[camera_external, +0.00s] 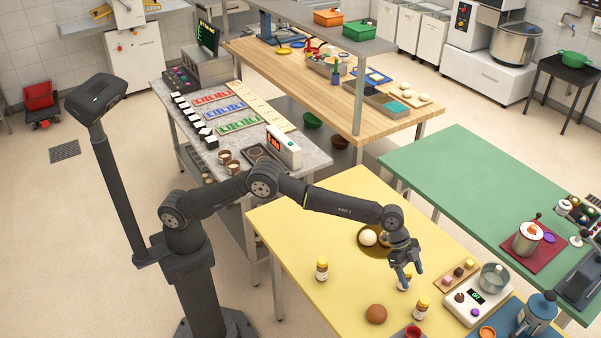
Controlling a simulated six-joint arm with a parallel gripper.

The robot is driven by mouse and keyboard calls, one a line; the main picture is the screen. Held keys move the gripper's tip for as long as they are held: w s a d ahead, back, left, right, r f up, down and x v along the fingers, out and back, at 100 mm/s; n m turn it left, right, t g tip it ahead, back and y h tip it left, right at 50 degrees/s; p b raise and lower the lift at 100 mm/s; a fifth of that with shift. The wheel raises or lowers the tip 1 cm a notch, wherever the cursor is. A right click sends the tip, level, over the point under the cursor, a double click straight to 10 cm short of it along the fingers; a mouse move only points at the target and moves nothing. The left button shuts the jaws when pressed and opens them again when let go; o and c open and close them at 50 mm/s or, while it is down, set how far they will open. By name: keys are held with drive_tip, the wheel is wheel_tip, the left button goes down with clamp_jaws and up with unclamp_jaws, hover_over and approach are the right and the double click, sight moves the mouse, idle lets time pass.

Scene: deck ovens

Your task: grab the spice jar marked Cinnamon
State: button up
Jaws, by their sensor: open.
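Three small spice jars with yellow caps stand upright on the yellow table (292,232). One jar (322,269) is at the left, one jar (403,284) is right below my gripper in the picture, and one jar (421,309) is nearer the front. Their labels are too small to read, so I cannot tell which is Cinnamon. My gripper (407,274) points down with its jaws open and overlaps the upper part of the middle jar. I cannot tell whether the jaws are around that jar or only in front of it.
A brown ball-shaped item (376,314) lies at the front. A scale (478,301) with a metal pot and a wooden board (459,274) stand to the right. The table's left part is clear.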

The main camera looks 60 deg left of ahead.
sight(420, 300)
drive_tip(key=x, duration=0.9)
drive_tip(key=shift+w+a+f, duration=0.1)
drive_tip(key=shift+w+f, duration=0.1)
drive_tip(key=shift+f, duration=0.05)
drive_tip(key=shift+x, duration=1.05)
drive_tip(key=shift+r, duration=0.1)
drive_tip(key=c, duration=1.2)
